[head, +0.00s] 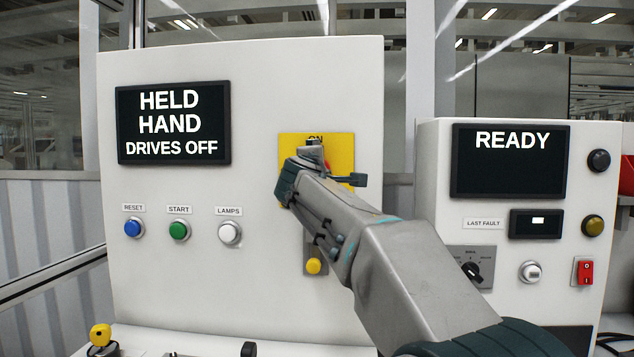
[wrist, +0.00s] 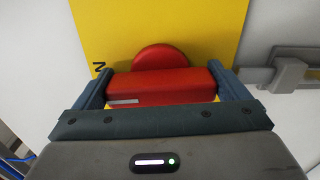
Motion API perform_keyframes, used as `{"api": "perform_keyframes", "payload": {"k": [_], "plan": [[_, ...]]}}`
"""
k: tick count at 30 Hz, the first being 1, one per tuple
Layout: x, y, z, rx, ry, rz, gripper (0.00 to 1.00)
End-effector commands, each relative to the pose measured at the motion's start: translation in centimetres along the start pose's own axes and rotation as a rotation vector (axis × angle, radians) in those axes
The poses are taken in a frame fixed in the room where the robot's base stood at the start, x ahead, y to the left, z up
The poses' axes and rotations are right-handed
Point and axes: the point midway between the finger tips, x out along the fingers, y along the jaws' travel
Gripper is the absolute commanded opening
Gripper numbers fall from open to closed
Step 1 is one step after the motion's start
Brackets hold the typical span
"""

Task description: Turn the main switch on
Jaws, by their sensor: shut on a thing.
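The main switch is a red handle (wrist: 160,90) with a round red hub (wrist: 160,56) on a yellow plate (head: 342,149). In the wrist view, my gripper (wrist: 164,84) is shut on the handle, one finger at each end of the bar. The bar lies left to right there, with a white mark at its left end, the side where a letter N shows on the plate (wrist: 215,35). In the head view, my gripper (head: 312,158) covers the handle and most of the plate. Part of the "ON" label shows above it.
The left panel's display (head: 173,122) reads HELD, HAND, DRIVES OFF. Blue, green and white buttons (head: 230,234) sit below it. A yellow knob (head: 314,266) is under my arm. The right cabinet display (head: 510,161) reads READY. A grey latch (wrist: 290,73) stands right of the plate.

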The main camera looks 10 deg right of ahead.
Motion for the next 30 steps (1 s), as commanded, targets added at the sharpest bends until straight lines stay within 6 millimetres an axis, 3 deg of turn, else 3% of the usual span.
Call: {"api": "perform_keyframes", "payload": {"k": [21, 22, 30], "plan": [[0.03, -0.14, 0.03, 0.074, -0.002, -0.002, 0.72], [0.03, -0.14, 0.03, 0.074, -0.001, -0.002, 1.0], [-0.16, -0.1, 0.01, 0.072, -0.001, -0.001, 1.0]]}}
